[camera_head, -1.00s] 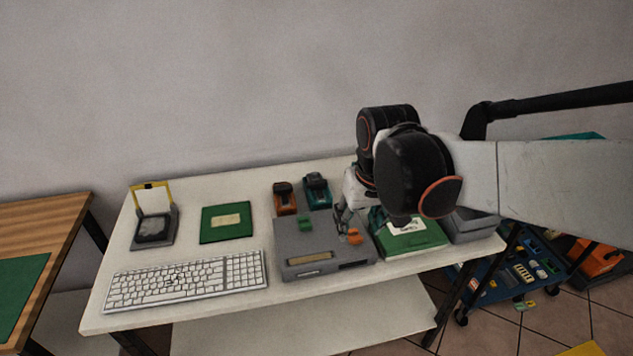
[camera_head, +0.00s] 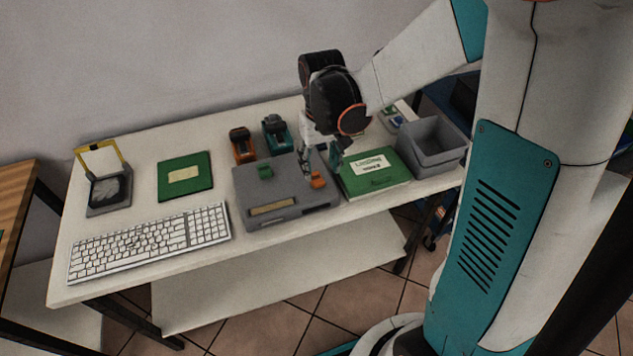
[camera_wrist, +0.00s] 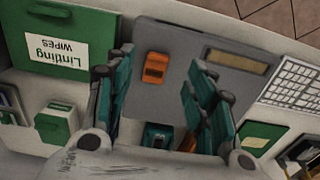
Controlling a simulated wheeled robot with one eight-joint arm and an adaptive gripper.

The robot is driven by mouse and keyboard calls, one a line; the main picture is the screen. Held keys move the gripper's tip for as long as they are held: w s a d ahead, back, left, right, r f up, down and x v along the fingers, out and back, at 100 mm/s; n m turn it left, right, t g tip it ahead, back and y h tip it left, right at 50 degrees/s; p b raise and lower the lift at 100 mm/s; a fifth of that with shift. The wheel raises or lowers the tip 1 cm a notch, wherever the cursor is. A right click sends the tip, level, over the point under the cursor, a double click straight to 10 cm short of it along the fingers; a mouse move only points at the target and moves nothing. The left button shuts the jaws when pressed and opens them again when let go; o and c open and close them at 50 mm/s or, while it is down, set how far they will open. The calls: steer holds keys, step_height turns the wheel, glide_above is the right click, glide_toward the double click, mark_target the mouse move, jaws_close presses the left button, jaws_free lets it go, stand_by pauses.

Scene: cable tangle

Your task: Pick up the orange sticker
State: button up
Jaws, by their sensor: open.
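The orange sticker (camera_head: 318,181) is a small orange, block-like piece on the right side of a flat grey box (camera_head: 290,207). In the wrist view the orange sticker (camera_wrist: 155,68) shows in the gap between my fingers, with no finger touching it that I can see. My gripper (camera_head: 320,163) is open and empty, pointing down at the box just above the orange piece. In the wrist view my gripper (camera_wrist: 160,60) has its two teal fingers spread on either side of it. The height left between fingertips and sticker is hard to tell.
A green wipes box (camera_head: 374,172) stands close on the right, before a grey bin (camera_head: 432,143). A keyboard (camera_head: 150,243) lies left. Orange (camera_head: 242,145) and teal (camera_head: 277,134) devices stand behind.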

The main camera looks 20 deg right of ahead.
mark_target(320, 184)
steer(key=shift+w+f+b, duration=0.2)
steer(key=shift+f+b, duration=1.35)
steer(key=shift+f, duration=1.9)
steer(key=shift+r, duration=0.1)
steer(key=c, duration=0.8)
